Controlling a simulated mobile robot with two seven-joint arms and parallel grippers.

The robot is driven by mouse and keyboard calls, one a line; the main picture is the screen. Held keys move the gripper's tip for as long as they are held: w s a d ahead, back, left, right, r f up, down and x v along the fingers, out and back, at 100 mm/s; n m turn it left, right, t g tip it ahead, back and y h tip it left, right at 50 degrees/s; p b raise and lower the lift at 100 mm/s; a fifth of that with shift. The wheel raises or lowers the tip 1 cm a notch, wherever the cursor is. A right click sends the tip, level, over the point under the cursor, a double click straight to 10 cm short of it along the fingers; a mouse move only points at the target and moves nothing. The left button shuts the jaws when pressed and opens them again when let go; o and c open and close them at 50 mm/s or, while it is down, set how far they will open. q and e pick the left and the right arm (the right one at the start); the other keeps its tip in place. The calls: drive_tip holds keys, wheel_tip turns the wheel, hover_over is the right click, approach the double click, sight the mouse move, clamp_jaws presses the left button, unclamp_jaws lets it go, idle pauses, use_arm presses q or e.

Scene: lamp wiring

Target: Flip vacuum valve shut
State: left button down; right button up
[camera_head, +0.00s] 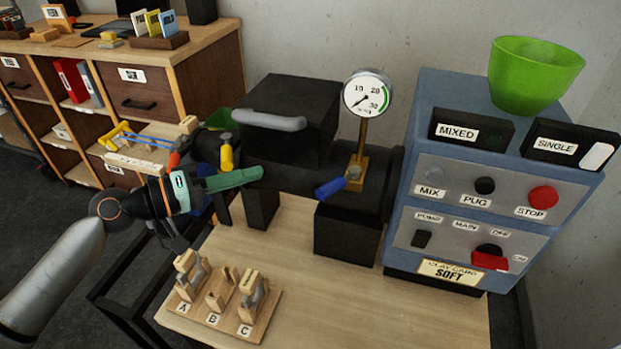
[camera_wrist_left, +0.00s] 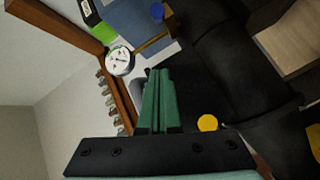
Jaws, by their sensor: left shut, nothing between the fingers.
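The valve's blue lever (camera_head: 330,187) sits at the foot of the brass gauge post (camera_head: 359,160), angled down to the left on the black machine body. It also shows in the wrist view as a blue end (camera_wrist_left: 158,11). The round dial gauge (camera_head: 368,94) tops the post and shows in the wrist view (camera_wrist_left: 119,62). My left gripper (camera_head: 260,173) has its green fingers shut and empty, pointing right, left of the blue lever and apart from it. Its fingers (camera_wrist_left: 156,75) point toward the gauge side in the wrist view. My right gripper is not in view.
A black hopper with a grey handle (camera_head: 268,121) stands behind my gripper. A yellow lever (camera_head: 226,152) is close by it. A blue control box (camera_head: 470,140) with a green bowl (camera_head: 530,75) stands at right. A wooden tool rack (camera_head: 222,317) sits in front; the table middle is bare.

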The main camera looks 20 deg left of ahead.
sight(336, 184)
use_arm(q)
drive_tip(key=shift+w+d, duration=0.1)
use_arm(e)
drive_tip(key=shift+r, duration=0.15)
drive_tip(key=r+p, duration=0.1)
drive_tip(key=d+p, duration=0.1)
drive_tip(key=p, duration=0.1)
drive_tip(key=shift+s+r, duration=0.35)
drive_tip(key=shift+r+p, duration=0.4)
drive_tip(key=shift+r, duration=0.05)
use_arm(q)
drive_tip(key=w+d+f, duration=0.3)
drive_tip(key=w+d, duration=0.1)
drive_tip(key=d, duration=0.6)
drive_tip(key=shift+w, duration=0.35)
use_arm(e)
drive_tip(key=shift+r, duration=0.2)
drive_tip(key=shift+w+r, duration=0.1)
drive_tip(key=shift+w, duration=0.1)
